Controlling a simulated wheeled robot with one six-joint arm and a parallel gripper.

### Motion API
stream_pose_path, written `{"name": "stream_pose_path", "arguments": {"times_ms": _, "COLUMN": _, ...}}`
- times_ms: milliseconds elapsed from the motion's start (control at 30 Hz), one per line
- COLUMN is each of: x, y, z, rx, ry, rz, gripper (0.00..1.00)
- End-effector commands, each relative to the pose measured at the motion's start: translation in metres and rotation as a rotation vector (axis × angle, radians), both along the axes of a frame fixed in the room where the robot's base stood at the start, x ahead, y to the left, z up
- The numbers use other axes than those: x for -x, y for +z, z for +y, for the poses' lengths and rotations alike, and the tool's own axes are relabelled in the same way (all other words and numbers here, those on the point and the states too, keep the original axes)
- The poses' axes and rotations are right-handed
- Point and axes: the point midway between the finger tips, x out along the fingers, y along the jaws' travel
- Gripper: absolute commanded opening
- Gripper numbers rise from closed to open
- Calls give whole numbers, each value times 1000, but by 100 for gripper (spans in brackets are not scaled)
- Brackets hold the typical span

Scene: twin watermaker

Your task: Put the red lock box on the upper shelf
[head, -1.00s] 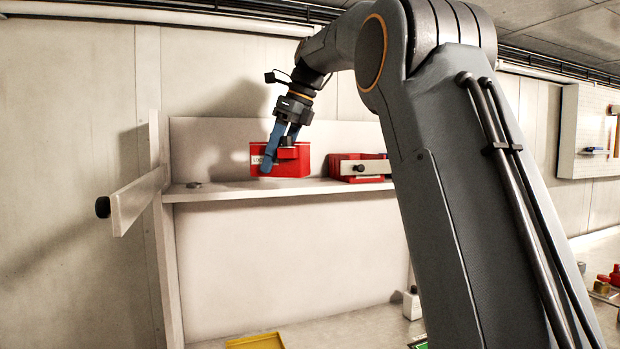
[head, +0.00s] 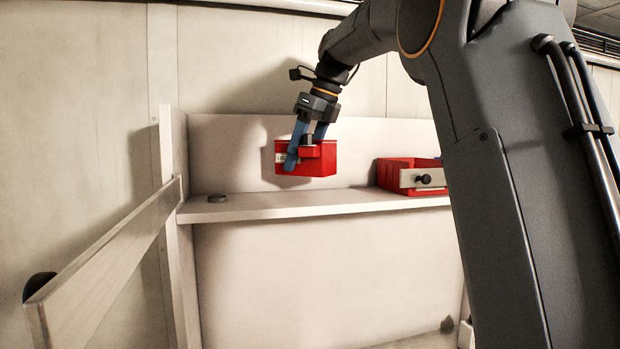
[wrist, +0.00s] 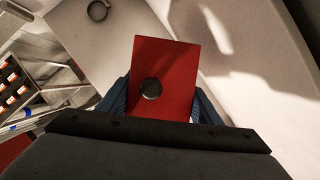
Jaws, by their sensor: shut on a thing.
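The red lock box (head: 322,163) hangs in my gripper (head: 303,158), in front of the back panel and a little above the upper shelf (head: 300,206). A pale label shows on its left side. In the wrist view the red lock box (wrist: 178,72) shows its red top face with a dark round knob, and the blue fingers of my gripper (wrist: 160,100) clasp it from both sides. My gripper is shut on it. The box's underside is hidden, but a gap shows between it and the shelf.
A red bin (head: 395,172) with a pale front plate and dark knob stands on the shelf to the right. A small dark round object (head: 217,198) lies near the shelf's left end. A pale board (head: 110,265) juts forward at left. The shelf between is clear.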

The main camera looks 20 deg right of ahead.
Motion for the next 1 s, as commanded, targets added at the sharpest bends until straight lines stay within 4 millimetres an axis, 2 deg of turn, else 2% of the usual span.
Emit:
{"name": "stream_pose_path", "arguments": {"times_ms": 500, "x": 0, "y": -48, "z": 0, "rx": 0, "ry": 0, "rz": -1, "gripper": 16}}
{"name": "stream_pose_path", "arguments": {"times_ms": 867, "x": 0, "y": -51, "z": 0, "rx": 0, "ry": 1, "rz": -2, "gripper": 16}}
{"name": "stream_pose_path", "arguments": {"times_ms": 900, "x": 0, "y": -53, "z": 0, "rx": 0, "ry": 0, "rz": 0, "gripper": 60}}
{"name": "stream_pose_path", "arguments": {"times_ms": 1000, "x": 0, "y": -53, "z": 0, "rx": 0, "ry": 0, "rz": 0, "gripper": 77}}
